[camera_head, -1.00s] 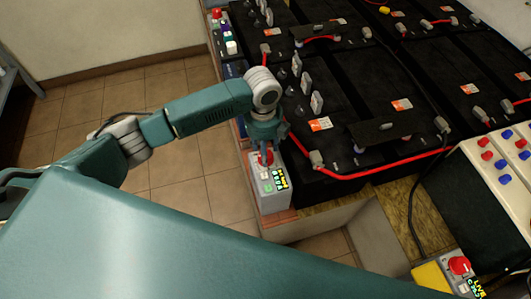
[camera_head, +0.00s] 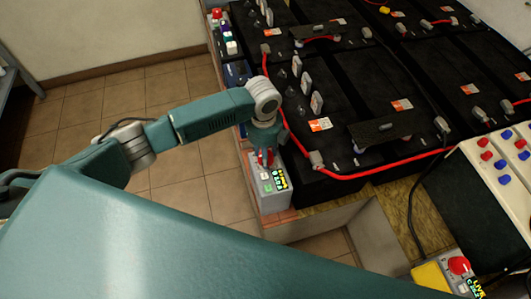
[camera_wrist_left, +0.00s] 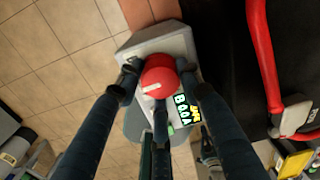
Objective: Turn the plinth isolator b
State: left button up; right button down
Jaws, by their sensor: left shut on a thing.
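The plinth isolator b (camera_head: 266,188) is a small grey box with a red rotary knob and a lit label, on the ledge in front of the batteries. In the left wrist view its red knob (camera_wrist_left: 159,76) has a pale pointer mark toward the lower left, and a label with a B (camera_wrist_left: 181,99) sits beside it. My left gripper (camera_head: 266,157) comes down from above; in the left wrist view its fingers (camera_wrist_left: 160,85) are closed around the knob. The fingers hide part of the box. My right gripper is not in view.
Black batteries (camera_head: 375,95) with upright grey terminals and red cables (camera_head: 385,172) stand close to the right of the isolator. Another box with a red knob (camera_head: 459,265) is at lower right. A control box (camera_head: 231,47) stands farther back. Tiled floor (camera_head: 180,185) is open on the left.

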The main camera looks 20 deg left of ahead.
pick_arm(q)
jog(key=n+p, duration=0.2)
jog(key=p, duration=0.1)
jog(key=n+p, duration=0.1)
jog(key=n, duration=0.1)
jog(key=shift+s+d+r+p, duration=0.1)
jog(key=shift+r+p, duration=0.15)
jog(key=shift+p, duration=0.05)
jog(key=n+p, duration=0.4)
jog(key=n, duration=0.1)
jog(key=shift+d+f, duration=0.1)
jog(key=n+p, duration=0.3)
jog(key=n, duration=0.1)
jog(key=shift+n, duration=0.4)
jog(key=shift+f+n+p, duration=0.1)
jog(key=shift+n+p, duration=0.7)
jog(key=shift+n, duration=1.2)
jog(key=shift+w, duration=0.2)
jog(key=o, duration=0.9)
jog(key=shift+c, duration=0.2)
